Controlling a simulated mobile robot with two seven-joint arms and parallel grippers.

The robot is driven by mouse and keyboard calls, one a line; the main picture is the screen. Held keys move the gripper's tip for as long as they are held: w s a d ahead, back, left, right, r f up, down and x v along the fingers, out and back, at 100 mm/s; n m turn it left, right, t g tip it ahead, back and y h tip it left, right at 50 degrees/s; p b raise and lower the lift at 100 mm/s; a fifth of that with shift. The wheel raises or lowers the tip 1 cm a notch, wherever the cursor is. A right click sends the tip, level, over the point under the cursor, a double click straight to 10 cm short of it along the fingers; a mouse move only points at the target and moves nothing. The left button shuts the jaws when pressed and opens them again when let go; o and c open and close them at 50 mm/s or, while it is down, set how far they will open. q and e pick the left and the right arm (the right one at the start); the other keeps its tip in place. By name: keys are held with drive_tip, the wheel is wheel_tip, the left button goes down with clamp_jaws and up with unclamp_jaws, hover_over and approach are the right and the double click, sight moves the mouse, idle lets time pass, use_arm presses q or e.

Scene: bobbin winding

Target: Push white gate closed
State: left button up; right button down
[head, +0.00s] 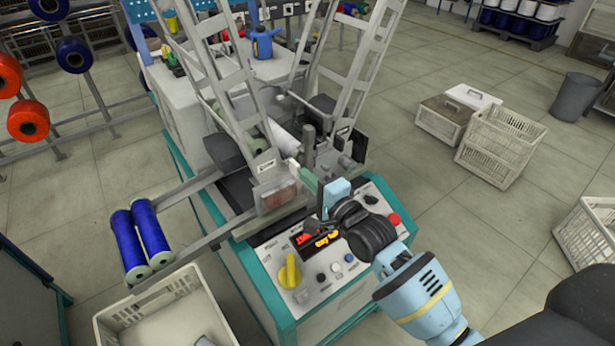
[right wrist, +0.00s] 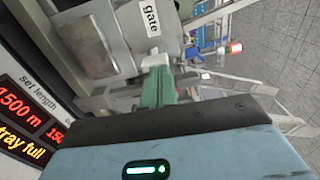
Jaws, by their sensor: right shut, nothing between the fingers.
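The gate label (right wrist: 151,18) is at the top of the right wrist view, on a pale grey-white part of the winding machine. In the head view the small white label (head: 265,166) sits above a clear panel (head: 275,192) at the machine's front. My right gripper (head: 308,181) is shut and empty, just right of this panel. In the right wrist view its green fingers (right wrist: 158,88) point at a small white block (right wrist: 155,61) below the label. They look very close to it; contact is unclear. How far the gate stands open cannot be told. My left gripper is out of view.
The control panel (head: 345,282), with a yellow knob (head: 290,271) and red button (head: 394,219), lies below my right wrist. Its lit display (head: 320,239) reads "tray full" in the wrist view. Two blue bobbins (head: 138,240) rest on rails at left. White crates (head: 500,146) stand at right.

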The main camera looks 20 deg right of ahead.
drive_tip(key=shift+w+a, duration=0.1)
drive_tip(key=shift+w, duration=0.25)
